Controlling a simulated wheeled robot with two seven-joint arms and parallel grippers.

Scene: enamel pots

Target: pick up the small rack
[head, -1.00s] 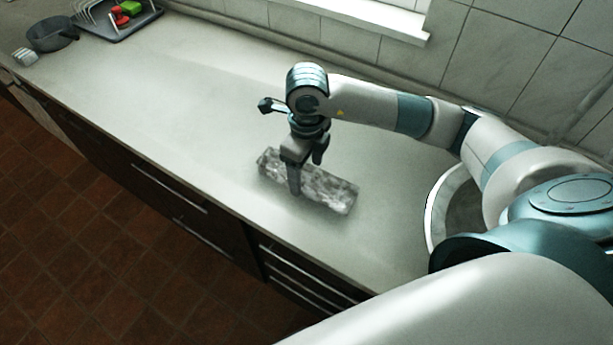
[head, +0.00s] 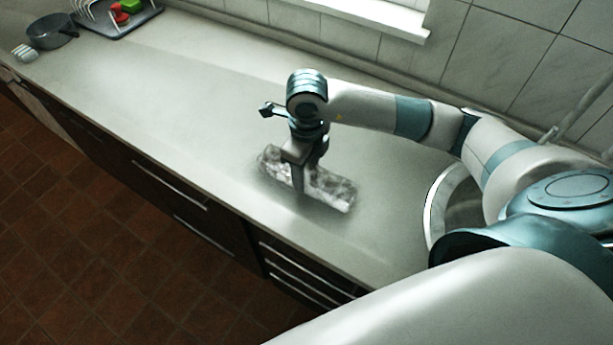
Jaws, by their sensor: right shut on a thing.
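A long, low, mottled grey and white block (head: 328,188), which I take to be the small rack, lies at a slant on the pale counter (head: 190,110). My right gripper (head: 300,182) points down over its middle, with one finger in front of its near side. The far finger is mostly hidden. The gripper is shut on the block, and the block appears to rest on the counter. My left gripper is not in view.
A round sink (head: 437,215) lies to the right, partly behind my right arm. A dish rack (head: 117,22) with red and green things and a dark pan (head: 50,32) stand at the far left. The counter between is clear. A tiled wall bounds the back.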

